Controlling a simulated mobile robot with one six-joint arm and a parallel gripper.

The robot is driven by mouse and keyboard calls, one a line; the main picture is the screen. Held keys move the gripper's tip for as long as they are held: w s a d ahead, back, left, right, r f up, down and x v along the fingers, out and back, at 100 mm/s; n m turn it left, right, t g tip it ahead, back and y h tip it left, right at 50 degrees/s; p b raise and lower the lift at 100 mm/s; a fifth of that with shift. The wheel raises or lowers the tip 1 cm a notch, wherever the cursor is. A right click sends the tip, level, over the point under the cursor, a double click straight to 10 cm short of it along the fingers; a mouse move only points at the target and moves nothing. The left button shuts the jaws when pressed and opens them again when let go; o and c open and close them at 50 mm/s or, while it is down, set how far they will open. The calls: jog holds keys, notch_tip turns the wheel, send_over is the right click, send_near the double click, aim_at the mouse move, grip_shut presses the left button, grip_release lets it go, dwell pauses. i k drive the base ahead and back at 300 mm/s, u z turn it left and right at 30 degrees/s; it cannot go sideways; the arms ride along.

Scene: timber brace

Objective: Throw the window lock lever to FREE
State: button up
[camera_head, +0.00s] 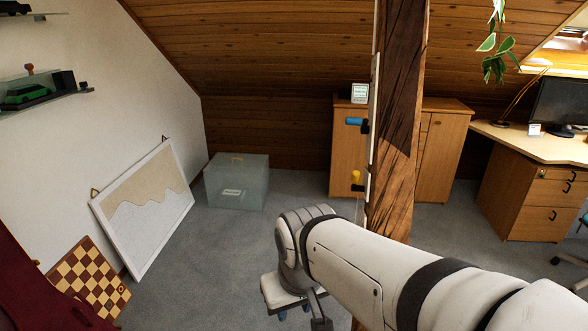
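A dark timber post (398,110) stands right of centre, with a narrow pale panel (371,140) edge-on along its left side.
A wooden cabinet (445,150) with a small display (359,93) on top stands behind the post. A translucent box (237,182), a framed picture (150,210) and a chessboard (88,278) are at left. A desk (540,150) is at right. Carpet between is clear.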

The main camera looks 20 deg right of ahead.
aim_at(355, 175)
jog(key=z, duration=0.05)
jog(key=i, duration=0.9)
jog(key=u, duration=0.05)
